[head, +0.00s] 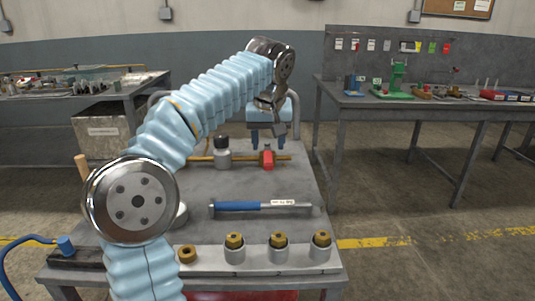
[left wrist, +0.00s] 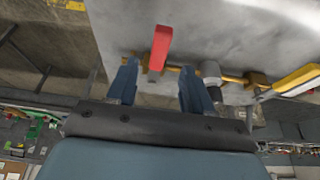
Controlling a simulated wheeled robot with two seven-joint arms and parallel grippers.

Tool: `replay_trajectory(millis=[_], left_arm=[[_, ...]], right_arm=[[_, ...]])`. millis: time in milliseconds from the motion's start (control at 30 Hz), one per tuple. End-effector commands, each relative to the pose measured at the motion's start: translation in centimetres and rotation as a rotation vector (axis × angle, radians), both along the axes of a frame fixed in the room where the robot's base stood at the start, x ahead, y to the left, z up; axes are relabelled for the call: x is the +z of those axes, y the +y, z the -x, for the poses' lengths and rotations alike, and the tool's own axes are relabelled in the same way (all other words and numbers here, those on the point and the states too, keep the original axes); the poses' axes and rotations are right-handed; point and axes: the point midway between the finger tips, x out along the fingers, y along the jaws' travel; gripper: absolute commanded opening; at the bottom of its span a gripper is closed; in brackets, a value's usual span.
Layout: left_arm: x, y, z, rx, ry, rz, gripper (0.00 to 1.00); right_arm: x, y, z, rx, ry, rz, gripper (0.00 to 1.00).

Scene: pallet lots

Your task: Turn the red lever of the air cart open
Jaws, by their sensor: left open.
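The red lever (head: 268,160) sits on a brass pipe (head: 202,158) at the back of the grey cart top (head: 180,185). In the left wrist view the red lever (left wrist: 160,47) points away from the brass pipe, between the lines of my two fingers. My left gripper (head: 267,147) is open and empty, above and behind the lever in the head view. In the left wrist view my left gripper (left wrist: 158,72) has a finger on each side of the lever's base end. I cannot tell whether either finger touches it. My right gripper is not in view.
A grey cylinder fitting (head: 222,156) stands on the pipe left of the lever. A blue-handled tool (head: 250,206) lies mid-cart. Several cups with brass fittings (head: 235,252) line the front edge. A yellow bar (left wrist: 298,80) shows at right in the wrist view. Workbenches stand behind.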

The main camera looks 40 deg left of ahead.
Motion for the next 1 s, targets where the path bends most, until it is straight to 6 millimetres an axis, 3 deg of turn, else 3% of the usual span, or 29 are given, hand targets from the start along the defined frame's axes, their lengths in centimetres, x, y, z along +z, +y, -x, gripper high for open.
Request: replay_trajectory(millis=[100,300,667,1000], left_arm=[[-2.3,0.6,-0.7,0.002,0.003,0.001,0.51],[-4.5,1.2,-1.5,0.001,0.001,0.001,0.51],[-5.0,1.3,-1.6,0.0,-0.001,0.001,0.51],[-5.0,1.3,-1.6,0.0,-0.001,0.001,0.0]], right_arm=[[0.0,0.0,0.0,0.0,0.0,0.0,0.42],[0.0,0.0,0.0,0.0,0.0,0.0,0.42],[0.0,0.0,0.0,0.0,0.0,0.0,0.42],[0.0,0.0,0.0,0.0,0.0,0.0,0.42]])
